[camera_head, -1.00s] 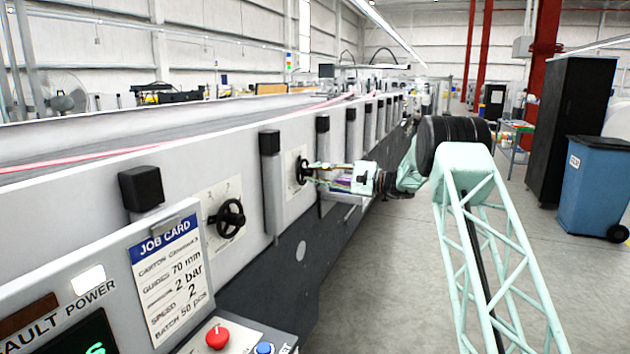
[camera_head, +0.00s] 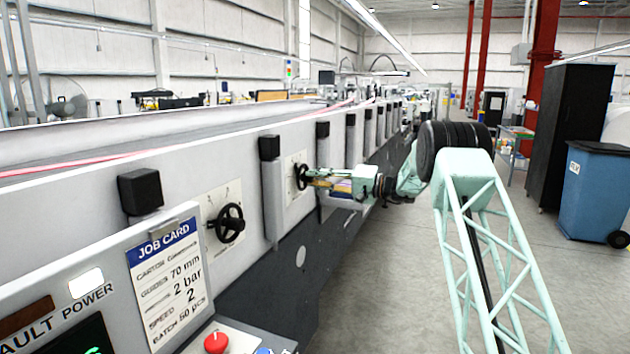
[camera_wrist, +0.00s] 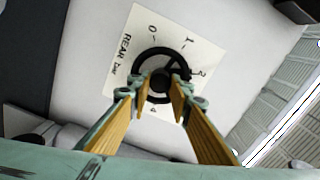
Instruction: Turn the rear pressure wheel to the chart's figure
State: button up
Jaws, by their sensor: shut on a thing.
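The rear pressure wheel (camera_head: 300,177) is a black handwheel on a pale dial plate on the machine's side. My gripper (camera_head: 312,176) reaches it from the right and is shut on it. In the wrist view the wheel (camera_wrist: 150,70) lies between the fingertips of my gripper (camera_wrist: 160,88), which grip around its middle. Its plate (camera_wrist: 125,30) reads REAR bar with figures such as 0, 1 and 4 around it; the fingers hide part of the wheel and scale. The job card (camera_head: 165,275) lists 70 mm, 2 bar, speed 2 and batch 50 pcs.
A second black handwheel (camera_head: 228,222) sits on a nearer dial plate. A control panel with a red button (camera_head: 216,342) stands in the foreground. Black blocks (camera_head: 140,190) stick out along the machine. The floor to the right is open, with a blue bin (camera_head: 596,195) beyond.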

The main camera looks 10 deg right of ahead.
jog(key=shift+n, duration=4.8)
jog(key=o, duration=0.9)
jog(key=shift+s+d, duration=0.15)
jog(key=shift+v, duration=5.85)
